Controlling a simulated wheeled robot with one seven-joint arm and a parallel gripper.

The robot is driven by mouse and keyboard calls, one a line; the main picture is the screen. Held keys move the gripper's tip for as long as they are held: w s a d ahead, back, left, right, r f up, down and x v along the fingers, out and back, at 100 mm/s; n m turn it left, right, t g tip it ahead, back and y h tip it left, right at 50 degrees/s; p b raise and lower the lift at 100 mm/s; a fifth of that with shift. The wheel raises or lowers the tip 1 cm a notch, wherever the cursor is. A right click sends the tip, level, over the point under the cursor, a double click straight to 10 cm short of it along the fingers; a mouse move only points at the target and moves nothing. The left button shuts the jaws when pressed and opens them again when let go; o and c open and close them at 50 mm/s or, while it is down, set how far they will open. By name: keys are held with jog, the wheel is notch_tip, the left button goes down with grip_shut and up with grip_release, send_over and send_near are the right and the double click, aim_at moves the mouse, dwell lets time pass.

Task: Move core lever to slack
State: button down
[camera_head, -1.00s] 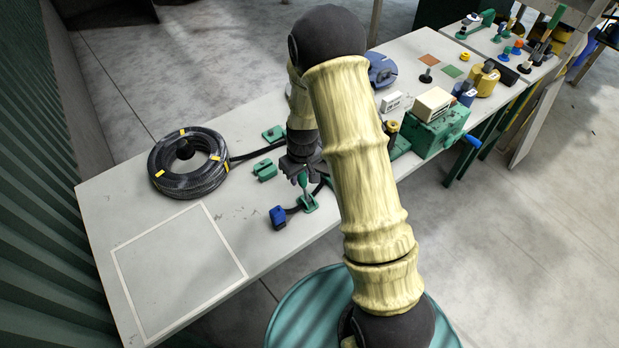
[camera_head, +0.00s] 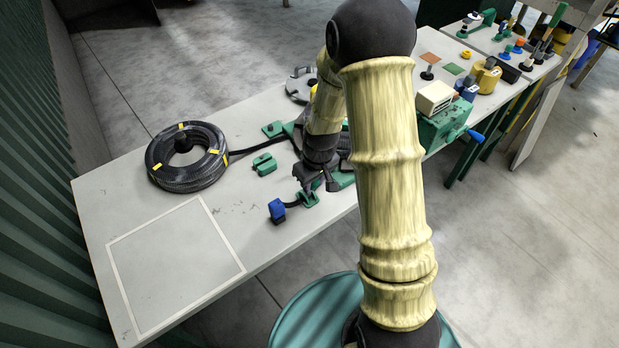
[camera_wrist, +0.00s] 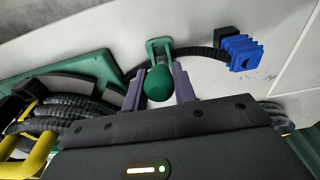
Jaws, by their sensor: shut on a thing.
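The lever has a round dark-green knob (camera_wrist: 158,83), which sits between the two purple-grey fingers of my gripper (camera_wrist: 160,90) in the wrist view. My gripper is shut on this knob. The lever's green bracket (camera_wrist: 160,47) stands just beyond the knob on the bench. In the head view my gripper (camera_head: 316,186) is low over the bench, right above the green bracket (camera_head: 309,200). The lever's shaft is mostly hidden there by my fingers, so its exact tilt is hard to tell.
A blue block (camera_head: 277,211) on a black hose end lies beside the bracket. A black hose coil (camera_head: 188,158) with yellow bands lies at left, near a green clamp (camera_head: 264,164). A green vise-like box (camera_head: 443,125) stands at right. The outlined square (camera_head: 176,262) is empty.

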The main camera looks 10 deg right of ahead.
jog(key=shift+s+d+f, duration=0.2)
jog(key=shift+s+f, duration=0.05)
jog(key=shift+s, duration=0.35)
jog(key=c, duration=1.1)
grip_release()
jog(key=shift+w+r, duration=0.1)
jog(key=shift+c, duration=0.2)
jog(key=shift+w, duration=0.1)
jog(key=shift+r, duration=0.15)
jog(key=shift+r, duration=0.25)
notch_tip(320, 180, up, 16)
jog(key=s+b, duration=0.1)
jog(key=s, duration=0.1)
jog(key=shift+d+r, duration=0.25)
jog(key=shift+d, duration=0.2)
